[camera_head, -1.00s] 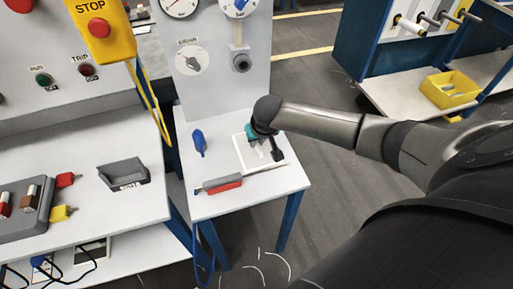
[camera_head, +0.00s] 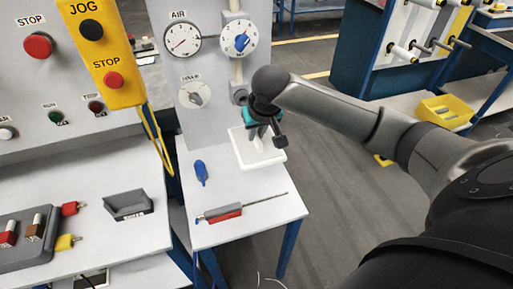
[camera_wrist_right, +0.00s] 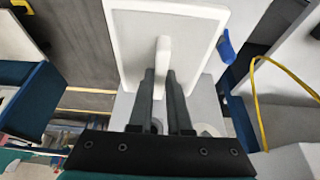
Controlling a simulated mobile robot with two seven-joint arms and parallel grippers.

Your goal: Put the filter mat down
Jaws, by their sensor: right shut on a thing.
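The filter mat (camera_head: 243,148) is a white rectangular plate with a raised rim and a small upright grip in its middle. My right gripper (camera_head: 263,133) is above it, shut on that grip. In the head view the mat appears raised over the right back part of the small white table (camera_head: 230,225). In the right wrist view the mat (camera_wrist_right: 195,30) fills the top middle, with its grip between the fingertips of my right gripper (camera_wrist_right: 161,75). The gap under the mat is hard to judge. My left gripper is out of view.
A blue object (camera_head: 201,172) lies on the small table, left of the mat. A red-and-grey tool (camera_head: 222,213) with a long thin rod lies near its front edge. The gauge panel (camera_head: 210,85) stands behind. The table between the tool and mat is clear.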

